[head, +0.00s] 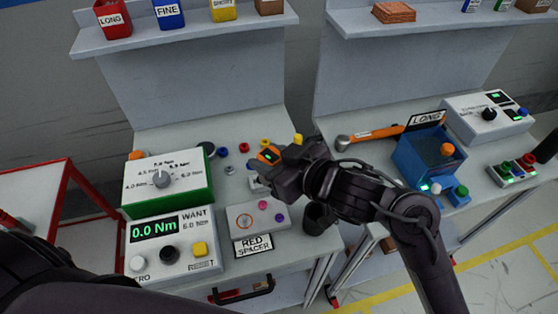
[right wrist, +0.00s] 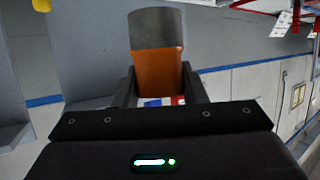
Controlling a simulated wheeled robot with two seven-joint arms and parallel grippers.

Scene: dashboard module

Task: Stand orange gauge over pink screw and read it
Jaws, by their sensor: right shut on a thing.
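The orange gauge (head: 268,155) is held by my right gripper (head: 276,164) above the bench, behind the grey plate (head: 234,209). In the right wrist view the gauge (right wrist: 157,70) sits between the two fingers, with a grey part beyond its orange body. The pink screw (head: 262,205) stands on the plate, nearer the front than the gauge, with clear space between them.
The torque display box (head: 170,243) and green dial box (head: 165,182) stand left. Several coloured small parts lie behind the gripper.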

